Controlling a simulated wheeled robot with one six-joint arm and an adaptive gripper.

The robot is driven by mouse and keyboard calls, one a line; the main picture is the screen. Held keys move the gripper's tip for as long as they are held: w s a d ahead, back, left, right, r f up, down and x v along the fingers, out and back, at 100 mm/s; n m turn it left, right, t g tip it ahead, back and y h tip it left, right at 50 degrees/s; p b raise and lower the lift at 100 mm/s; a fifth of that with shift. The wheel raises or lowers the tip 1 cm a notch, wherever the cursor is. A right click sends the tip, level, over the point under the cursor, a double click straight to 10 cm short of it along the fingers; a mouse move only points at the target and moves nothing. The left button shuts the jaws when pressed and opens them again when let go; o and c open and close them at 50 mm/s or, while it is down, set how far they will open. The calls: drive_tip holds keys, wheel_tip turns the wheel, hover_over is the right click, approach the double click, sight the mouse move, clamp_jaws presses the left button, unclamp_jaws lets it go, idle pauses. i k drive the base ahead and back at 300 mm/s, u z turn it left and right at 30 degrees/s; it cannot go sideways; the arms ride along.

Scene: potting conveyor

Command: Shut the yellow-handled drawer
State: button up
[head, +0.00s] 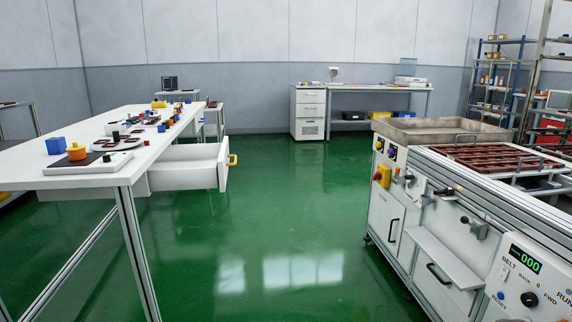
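The yellow-handled drawer (190,167) is a white box under the white table (60,182) on the left. It is pulled out to the right, past the table's edge, and its open top shows. Its yellow handle (232,160) is on the front panel, facing right into the aisle. The inside is only partly visible and I cannot make out any contents. My gripper is not in view.
Blue blocks, an orange pot and dark trays lie on the table. A conveyor machine (440,262) with a control panel stands on the right. The green floor (270,235) between them is clear. A desk (380,88) and shelves (497,75) stand at the back.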

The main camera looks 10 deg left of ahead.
sight(180, 167)
drive_tip(key=z, duration=0.25)
drive_tip(key=i, duration=1.5)
drive_tip(key=u, duration=1.2)
drive_tip(key=i, duration=0.5)
drive_tip(key=u, duration=0.7)
drive_tip(key=k, duration=0.4)
drive_tip(key=z, duration=0.95)
drive_tip(key=i, duration=0.75)
drive_tip(key=u, duration=0.5)
